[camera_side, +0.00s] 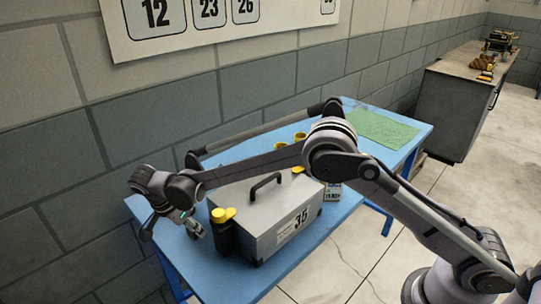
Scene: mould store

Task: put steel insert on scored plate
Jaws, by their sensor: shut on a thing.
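My gripper (188,226) is at the left end of the blue table, low and left of the grey case. It is shut on a small, greyish piece, which I take to be the steel insert; the fingers hide most of it and its shape is unclear. A flat green sheet (384,128) lies at the far right end of the table, well away from my gripper. It is the only plate-like thing I see, but I cannot tell whether its surface is scored. Its near left edge is partly behind my arm.
A grey case (268,217) marked 35, with a black handle, fills the middle of the blue table (233,283). A black bottle with a yellow cap (223,214) stands at its left. Yellow-topped items (281,146) and a small labelled box (333,192) are behind and beside it.

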